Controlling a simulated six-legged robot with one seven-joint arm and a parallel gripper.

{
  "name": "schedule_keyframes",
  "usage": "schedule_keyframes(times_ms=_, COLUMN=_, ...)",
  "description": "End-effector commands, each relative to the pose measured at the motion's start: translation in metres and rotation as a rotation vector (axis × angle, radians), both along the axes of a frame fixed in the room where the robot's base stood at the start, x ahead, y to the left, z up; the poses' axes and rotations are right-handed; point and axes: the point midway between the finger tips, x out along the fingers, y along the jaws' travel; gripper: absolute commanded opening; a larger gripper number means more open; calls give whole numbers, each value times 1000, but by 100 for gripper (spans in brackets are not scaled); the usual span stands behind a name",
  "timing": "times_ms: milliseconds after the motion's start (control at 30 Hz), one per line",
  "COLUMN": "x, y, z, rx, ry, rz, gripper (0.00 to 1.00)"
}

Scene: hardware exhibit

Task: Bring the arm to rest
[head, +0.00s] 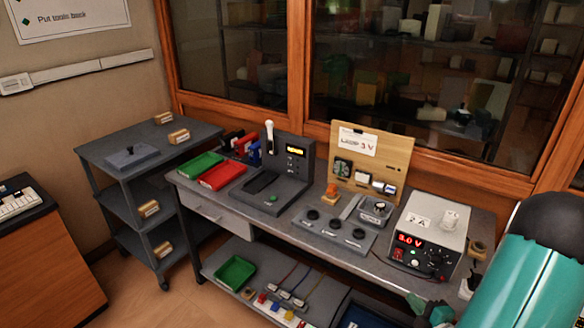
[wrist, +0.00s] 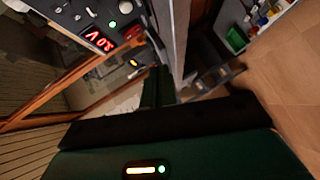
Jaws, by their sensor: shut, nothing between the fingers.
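My gripper (wrist: 158,84) shows in the wrist view as dark green fingers pressed together, reaching up from the wide dark green housing at the bottom. Nothing is between them. In the head view my teal arm fills the lower right corner, close to the right end of the workbench (head: 290,232); the fingertips cannot be made out clearly there. The power supply (head: 428,232), with a red 3.0 V display, stands on the bench left of my arm. It also shows upside down at the upper left of the wrist view (wrist: 75,22).
A grey shelf cart (head: 150,130) stands left of the bench. Red (head: 222,176) and green (head: 200,164) trays lie on the bench's left part. A wooden board (head: 370,150) stands at the back before glass cabinets (head: 440,80). The lower shelf holds a green bin (head: 234,272). Floor shows at left.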

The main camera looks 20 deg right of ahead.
Motion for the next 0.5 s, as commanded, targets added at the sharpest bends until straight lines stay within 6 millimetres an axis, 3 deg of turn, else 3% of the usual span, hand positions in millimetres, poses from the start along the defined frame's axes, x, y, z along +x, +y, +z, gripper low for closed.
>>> schedule_keyframes(times_ms=133, x=8, y=9, z=8, rx=-45, ry=-1, rz=56, gripper=0)
schedule_keyframes(times_ms=233, x=26, y=35, z=28, rx=-172, ry=-6, rz=209, gripper=0)
schedule_keyframes(times_ms=400, x=55, y=118, z=77, rx=-575, ry=-60, rz=652, gripper=0)
schedule_keyframes(times_ms=500, x=58, y=168, z=100, rx=-847, ry=-128, rz=922, gripper=0)
